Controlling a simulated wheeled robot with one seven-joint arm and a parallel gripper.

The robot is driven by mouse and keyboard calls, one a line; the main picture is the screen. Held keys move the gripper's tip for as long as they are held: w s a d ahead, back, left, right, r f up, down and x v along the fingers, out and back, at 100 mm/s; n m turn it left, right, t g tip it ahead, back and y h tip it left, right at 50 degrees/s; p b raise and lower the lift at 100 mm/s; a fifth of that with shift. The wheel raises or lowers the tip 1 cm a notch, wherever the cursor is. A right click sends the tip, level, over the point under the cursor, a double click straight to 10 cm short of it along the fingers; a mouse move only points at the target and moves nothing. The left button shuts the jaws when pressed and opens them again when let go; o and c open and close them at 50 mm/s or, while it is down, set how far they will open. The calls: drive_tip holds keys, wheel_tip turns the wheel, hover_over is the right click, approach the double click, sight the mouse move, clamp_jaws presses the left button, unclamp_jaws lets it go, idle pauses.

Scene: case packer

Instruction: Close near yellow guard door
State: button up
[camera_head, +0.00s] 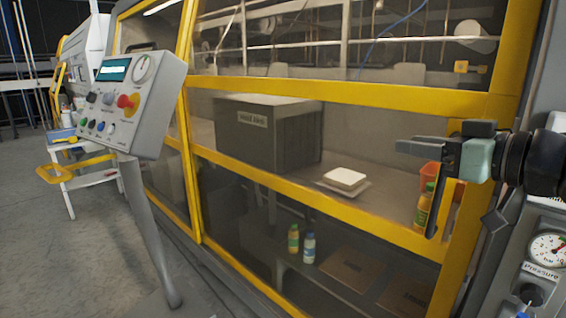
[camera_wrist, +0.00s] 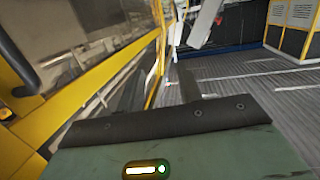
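The near yellow guard door (camera_head: 340,205) has a yellow frame and clear panels and fills the middle of the head view. I cannot tell whether it is fully shut. A dark upright bar that looks like its handle (camera_head: 439,212) is by its right edge, just below my gripper. My gripper (camera_head: 405,147) is in front of the door's right part, fingers pointing left. In the wrist view my gripper (camera_wrist: 158,88) shows two fingers apart with nothing between them. A yellow frame (camera_wrist: 85,95) with a dark curved handle (camera_wrist: 25,80) is left of the fingers.
A control panel (camera_head: 135,100) on a slanted post stands at left. Behind the clear panels are a grey box (camera_head: 268,135), a white block (camera_head: 345,178) and several bottles (camera_head: 309,248). A pressure gauge (camera_head: 549,249) is at far right. Grey floor (camera_head: 60,240) is open at left.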

wheel_tip(320, 180, down, 6)
drive_tip(key=w+a+m+g+h, duration=0.1)
drive_tip(key=a+h, duration=0.1)
drive_tip(key=h, duration=0.2)
drive_tip(key=s+a+f+g+h, duration=0.4)
drive_tip(key=s+f+g, duration=0.4)
drive_tip(key=s+f, duration=0.5)
drive_tip(key=shift+s+g, duration=0.15)
drive_tip(key=shift+g, duration=0.15)
drive_tip(key=s+g, duration=0.1)
drive_tip(key=s, duration=0.2)
drive_tip(key=s+f+n+g+h, duration=0.1)
drive_tip(key=s, duration=0.2)
drive_tip(key=s+a+f+g, duration=0.1)
drive_tip(key=s, duration=0.2)
drive_tip(key=shift+g+h, duration=0.3)
drive_tip(key=shift+g, duration=0.1)
drive_tip(key=n+t+h+p, duration=1.05)
drive_tip(key=n+h, duration=0.45)
drive_tip(key=n, duration=0.3)
approach(441, 179)
drive_tip(key=p+x, duration=0.6)
drive_tip(key=x, duration=0.5)
drive_tip(key=shift+p, duration=0.4)
